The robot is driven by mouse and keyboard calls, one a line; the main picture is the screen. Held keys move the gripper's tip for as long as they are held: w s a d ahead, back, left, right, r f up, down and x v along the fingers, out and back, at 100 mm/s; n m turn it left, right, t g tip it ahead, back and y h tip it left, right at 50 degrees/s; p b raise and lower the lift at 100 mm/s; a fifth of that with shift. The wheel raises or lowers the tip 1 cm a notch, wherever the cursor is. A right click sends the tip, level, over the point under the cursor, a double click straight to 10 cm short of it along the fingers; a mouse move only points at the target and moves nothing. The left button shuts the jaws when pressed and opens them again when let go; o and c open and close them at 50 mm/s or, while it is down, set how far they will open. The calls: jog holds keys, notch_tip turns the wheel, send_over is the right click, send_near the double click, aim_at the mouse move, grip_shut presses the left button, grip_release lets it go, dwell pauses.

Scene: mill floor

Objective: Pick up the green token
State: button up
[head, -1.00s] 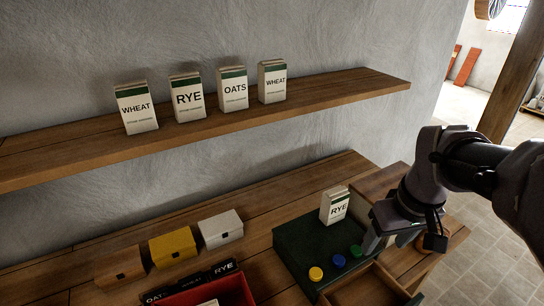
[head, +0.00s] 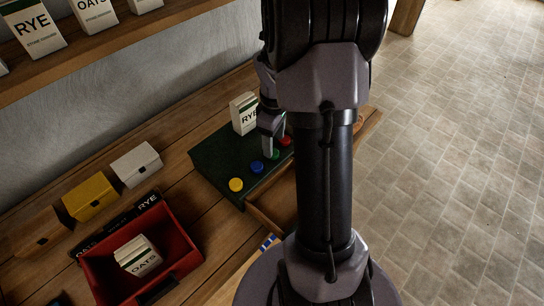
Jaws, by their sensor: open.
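The green token (head: 276,154) is a small round disc on the dark green board (head: 212,157), between the blue token (head: 257,167) and the red token (head: 286,141). A yellow token (head: 236,185) lies at the near left end of the row. My gripper (head: 272,147) is open and low over the board, its visible finger just beside the green token in the picture. My arm hides part of the gripper and the right side of the board. I cannot tell whether the finger touches the token.
A RYE packet (head: 243,113) stands on the board behind the gripper. An open drawer (head: 272,200) is below the board's front edge. A red box (head: 185,235) holds an OATS packet (head: 138,256). Yellow (head: 90,196) and white (head: 137,164) boxes stand left. A shelf (head: 120,42) is above.

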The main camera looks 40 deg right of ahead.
aim_at(274, 153)
notch_tip(274, 153, down, 4)
jog(key=shift+s+b, duration=0.15)
jog(key=shift+b, duration=0.4)
jog(key=shift+r, duration=0.1)
grip_shut()
jog(key=shift+r, duration=0.1)
